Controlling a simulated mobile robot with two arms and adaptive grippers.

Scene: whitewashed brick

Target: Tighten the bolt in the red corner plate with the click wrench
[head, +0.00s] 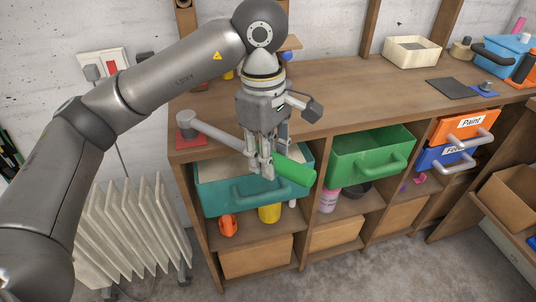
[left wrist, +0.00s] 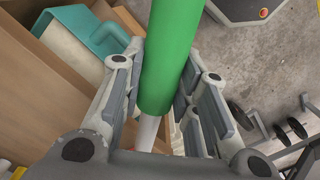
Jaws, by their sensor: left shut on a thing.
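The click wrench has a grey shaft (head: 222,134) and a green handle (head: 295,171). My left gripper (head: 262,168) is shut on the wrench near where shaft and handle meet. In the left wrist view the green handle (left wrist: 170,55) runs between the fingers (left wrist: 158,108). The wrench's grey head (head: 184,117) is at the red corner plate (head: 191,139), on the workbench's near left corner. The head hides the bolt, so I cannot tell whether it is seated on it. My right gripper is in neither view.
The wooden workbench (head: 350,95) has a teal drawer (head: 215,200) sticking out below the wrench, with a green drawer (head: 345,165) to its right. A blue plate with a bolt (head: 484,88) lies at the far right beside a dark mat (head: 447,88). A white radiator (head: 130,235) stands left.

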